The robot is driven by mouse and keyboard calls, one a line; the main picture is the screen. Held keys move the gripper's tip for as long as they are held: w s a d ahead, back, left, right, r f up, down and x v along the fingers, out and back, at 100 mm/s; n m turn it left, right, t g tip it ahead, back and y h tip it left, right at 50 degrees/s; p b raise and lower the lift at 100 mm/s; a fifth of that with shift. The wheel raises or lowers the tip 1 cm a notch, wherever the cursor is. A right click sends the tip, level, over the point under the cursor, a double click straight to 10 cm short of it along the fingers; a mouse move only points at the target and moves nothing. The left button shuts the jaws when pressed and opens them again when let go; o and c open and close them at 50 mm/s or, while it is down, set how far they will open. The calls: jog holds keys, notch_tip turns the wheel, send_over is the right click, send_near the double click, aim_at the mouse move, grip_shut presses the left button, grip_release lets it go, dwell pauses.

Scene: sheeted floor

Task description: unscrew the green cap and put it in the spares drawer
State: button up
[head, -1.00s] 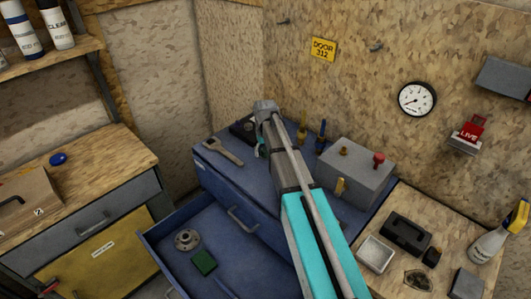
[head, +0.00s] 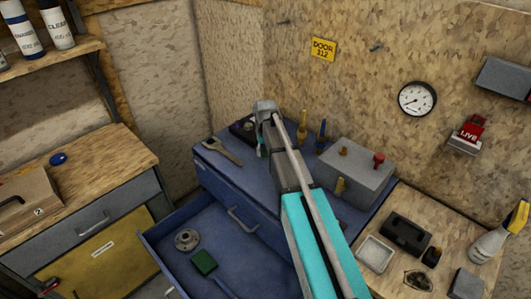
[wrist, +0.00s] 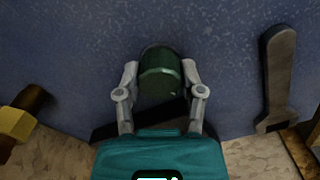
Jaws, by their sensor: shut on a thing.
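The green cap (wrist: 161,80) is a dark green cylinder between the two grey fingers of my gripper (wrist: 160,92) in the wrist view. The fingers press on its left and right sides. A dark shape shows below it, and I cannot tell whether the cap is still on a thread. In the head view my arm reaches over the blue cabinet (head: 215,178), and it hides the cap. A blue drawer (head: 150,245) stands open at the cabinet's front. I cannot read a label on it.
A wrench (head: 222,151) lies left of my gripper on the cabinet top. A grey box (head: 352,172) with fittings stands to the right. The open drawer holds a grey flange (head: 187,240) and a green block (head: 204,262), with bare floor around them.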

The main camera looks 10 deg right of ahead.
aim_at(265, 149)
grip_shut()
jog(key=n, duration=0.6)
jog(key=shift+n, duration=0.4)
jog(key=n, duration=0.3)
jog(key=shift+n, duration=0.4)
jog(key=n, duration=0.3)
jog(key=shift+n, duration=0.4)
jog(key=shift+o, duration=1)
grip_release()
grip_shut()
jog(key=shift+r+p, duration=2.55)
jog(key=shift+p, duration=0.05)
jog(key=shift+r+p, duration=1.95)
